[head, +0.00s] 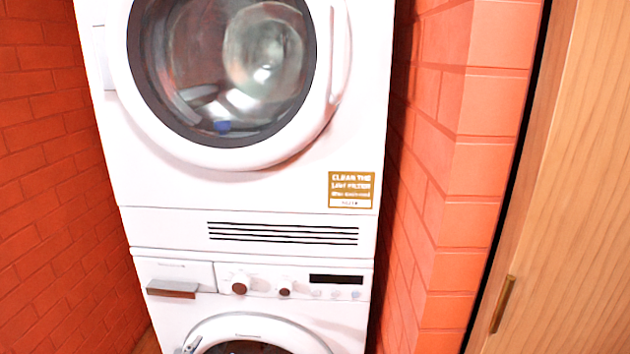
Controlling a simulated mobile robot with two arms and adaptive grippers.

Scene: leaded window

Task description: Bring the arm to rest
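Neither of my grippers shows in the head view, and no part of my arms can be made out. Straight ahead stand two white front-loading machines, one on top of the other. The upper machine (160,182) has a round glass door (225,65) with a white rim, and it looks closed. The lower machine (185,318) shows its control panel (290,284) with knobs and a dark display. The top of its round door (255,325) shows at the bottom edge.
A red brick wall (45,150) stands close on the left. A lighter orange brick pillar (475,170) stands on the right. Beyond it is a wooden door or panel (570,180) with a brass-coloured handle (503,304). The floor is almost wholly out of view.

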